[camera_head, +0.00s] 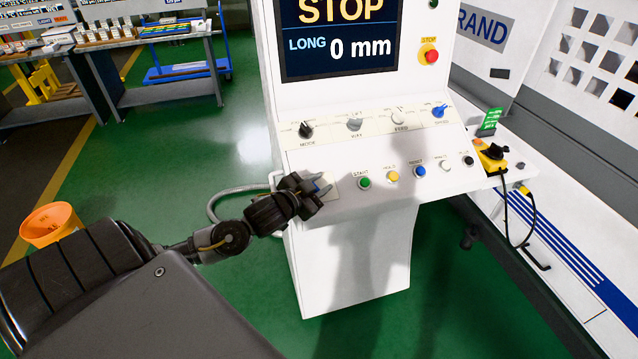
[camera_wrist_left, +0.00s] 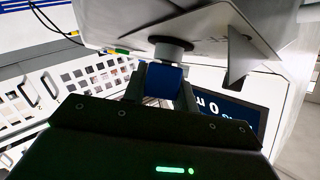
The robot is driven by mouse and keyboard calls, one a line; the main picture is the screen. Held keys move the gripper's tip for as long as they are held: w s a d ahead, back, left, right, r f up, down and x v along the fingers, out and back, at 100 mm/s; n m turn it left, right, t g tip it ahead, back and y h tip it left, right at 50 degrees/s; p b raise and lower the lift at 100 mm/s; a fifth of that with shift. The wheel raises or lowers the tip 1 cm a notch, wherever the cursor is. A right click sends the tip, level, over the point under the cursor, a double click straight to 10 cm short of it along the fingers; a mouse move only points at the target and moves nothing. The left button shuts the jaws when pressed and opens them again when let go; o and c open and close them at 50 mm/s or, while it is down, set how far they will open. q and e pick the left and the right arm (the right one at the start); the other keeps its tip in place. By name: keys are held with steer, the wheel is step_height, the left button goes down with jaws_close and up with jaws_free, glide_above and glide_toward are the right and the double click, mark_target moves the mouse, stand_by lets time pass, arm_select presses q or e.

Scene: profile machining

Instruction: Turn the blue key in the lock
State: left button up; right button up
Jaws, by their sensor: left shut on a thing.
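The blue key (camera_wrist_left: 163,82) is in the round grey lock (camera_wrist_left: 171,50) on a pale plate of the white control console (camera_head: 350,250). In the head view only a little blue of the key (camera_head: 321,184) shows between the fingers, at the left end of the console's sloped panel. My left gripper (camera_head: 318,188) is shut on the key, one finger on each side in the left wrist view. I cannot tell how far the key is turned. My right gripper is in neither view.
Right of the lock are a green START button (camera_head: 364,183) and several other buttons, with knobs above. The screen (camera_head: 340,37) reads STOP and 0 mm. A yellow pendant (camera_head: 491,156) sits at the right. An orange bin (camera_head: 52,224) stands at the left.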

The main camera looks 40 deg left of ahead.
arm_select(q)
steer(key=shift+r, duration=0.1)
steer(key=shift+r+m+h+p, duration=0.15)
steer(key=shift+m+h+p, duration=0.2)
steer(key=shift+p, duration=0.4)
steer(key=shift+d+m+g+h+p, duration=0.1)
steer(key=shift+m+g+h+p, duration=0.2)
steer(key=shift+m+h+p, duration=0.45)
steer(key=shift+m+g+h+p, duration=0.4)
steer(key=shift+p, duration=0.55)
steer(key=shift+d+f+m+h, duration=0.1)
steer(key=shift+f+m+h, duration=0.2)
